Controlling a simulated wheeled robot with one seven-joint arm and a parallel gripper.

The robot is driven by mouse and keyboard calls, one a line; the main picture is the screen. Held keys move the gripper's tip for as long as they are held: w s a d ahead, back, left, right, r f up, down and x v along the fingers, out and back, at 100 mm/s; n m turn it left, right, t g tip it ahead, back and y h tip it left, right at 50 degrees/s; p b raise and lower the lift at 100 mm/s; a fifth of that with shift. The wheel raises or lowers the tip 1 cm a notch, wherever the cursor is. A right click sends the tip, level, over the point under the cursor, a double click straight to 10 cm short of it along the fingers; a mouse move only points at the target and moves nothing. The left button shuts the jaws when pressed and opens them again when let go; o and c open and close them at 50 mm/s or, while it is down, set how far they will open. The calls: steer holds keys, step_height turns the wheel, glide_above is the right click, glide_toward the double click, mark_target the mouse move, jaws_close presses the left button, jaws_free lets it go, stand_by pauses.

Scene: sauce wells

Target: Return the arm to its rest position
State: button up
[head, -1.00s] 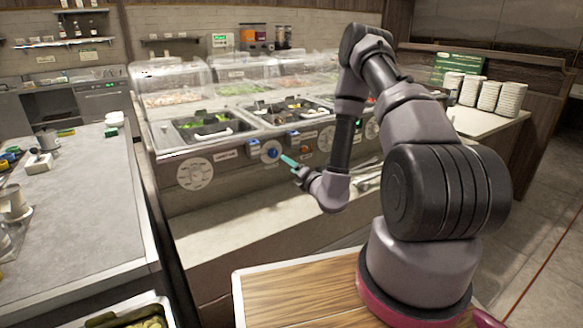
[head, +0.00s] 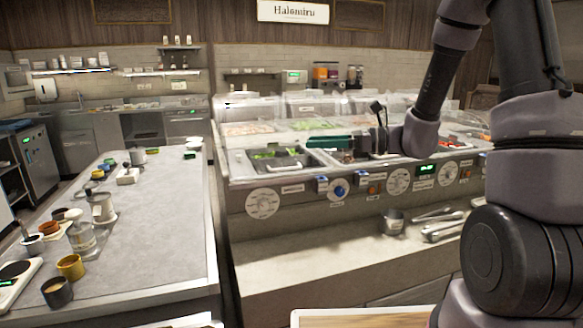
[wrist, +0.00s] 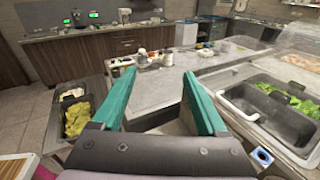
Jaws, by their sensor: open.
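My gripper (wrist: 160,95) is open and empty in the wrist view, with its two teal fingers apart at left and right. In the head view my gripper (head: 328,142) is raised at the level of the sauce-well counter (head: 228,200), with its teal finger pointing left. It shows in front of or over the wells there; I cannot tell the exact gap. My arm bends up out of the top of the picture and comes down at the right. Nothing is held between the fingers.
A well with green leaves (wrist: 285,98) is right of the gripper in the wrist view. A bin of yellow-green food (wrist: 76,120) is at left. The grey worktop (head: 150,245) holds cups and pots. A metal cup (head: 392,222) and tongs (head: 440,232) lie on the lower shelf.

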steer(key=s+d+r+n+g+h, duration=0.1)
steer(key=s+d+r+n+h, duration=0.1)
steer(key=s+n+h, duration=0.3)
steer(key=s+d+r+n+g+h, duration=0.2)
steer(key=s+d+n+h, duration=0.1)
steer(key=s+n, duration=0.35)
steer(key=s+d+r+n+t+h, duration=0.2)
steer(key=d+r+t+h, duration=0.1)
steer(key=d, duration=0.3)
steer(key=s+d+r+n+t+h, duration=0.2)
steer(key=d+r+n+t+h, duration=0.1)
steer(key=d, duration=0.3)
steer(key=shift+s+d+r+t+h, duration=0.2)
steer(key=shift+d+r+t+h, duration=0.1)
steer(key=shift+r+t+h, duration=0.25)
steer(key=shift+f, duration=0.1)
